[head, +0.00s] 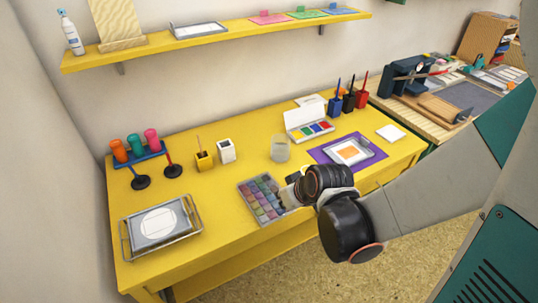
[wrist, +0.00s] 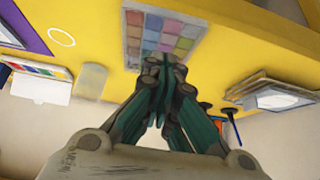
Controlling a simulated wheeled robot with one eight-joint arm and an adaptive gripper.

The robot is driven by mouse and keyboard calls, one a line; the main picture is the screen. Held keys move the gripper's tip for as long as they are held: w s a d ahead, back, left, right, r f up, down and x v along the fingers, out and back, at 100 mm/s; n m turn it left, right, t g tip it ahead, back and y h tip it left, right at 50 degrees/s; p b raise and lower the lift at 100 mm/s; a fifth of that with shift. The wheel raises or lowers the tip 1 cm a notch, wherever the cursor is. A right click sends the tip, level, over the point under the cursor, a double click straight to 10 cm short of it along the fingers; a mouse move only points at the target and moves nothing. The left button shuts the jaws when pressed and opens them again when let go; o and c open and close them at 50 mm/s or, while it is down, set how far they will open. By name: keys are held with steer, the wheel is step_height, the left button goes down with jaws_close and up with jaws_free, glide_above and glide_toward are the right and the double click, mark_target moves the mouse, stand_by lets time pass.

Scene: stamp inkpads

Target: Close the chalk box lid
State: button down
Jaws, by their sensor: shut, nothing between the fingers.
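The chalk box (head: 249,205) is a shallow grey tray with rows of coloured squares, lying flat near the front middle of the yellow table. In the wrist view the chalk box (wrist: 127,40) is beyond my fingertips. Its colours look muted, and I cannot tell where its lid lies. My gripper (head: 291,190) is beside the box's right side in the head view. In the wrist view my gripper (wrist: 164,68) is shut and empty, with its tips overlapping the box's near edge. I cannot tell whether they touch it.
A clear cup (head: 280,149) stands behind the box. An open paint set (head: 308,124) and a purple mat (head: 374,152) are right of it. A metal tray (head: 127,238) lies at the left front. Bare yellow table lies left of the box.

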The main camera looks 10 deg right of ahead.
mark_target(282, 218)
steer(key=shift+s+d+f+b, duration=0.2)
steer(key=shift+s+f, duration=0.1)
steer(key=shift+f, duration=0.55)
steer(key=shift+s+d+f+b, duration=0.1)
steer(key=shift+s+f+b, duration=0.15)
steer(key=shift+f, duration=0.55)
steer(key=shift+w+a, duration=0.1)
steer(key=shift+w+a+f, duration=0.1)
steer(key=shift+w+a, duration=0.1)
steer(key=shift+w, duration=0.5)
steer(key=s+d+r+m+h, duration=0.1)
steer(key=s+d+r, duration=0.1)
steer(key=s+r, duration=0.4)
steer(key=s+d+r+m+h, duration=0.1)
steer(key=s+r, duration=0.5)
steer(key=r, duration=0.6)
steer(key=shift+d+m, duration=0.7)
steer(key=shift+d, duration=0.2)
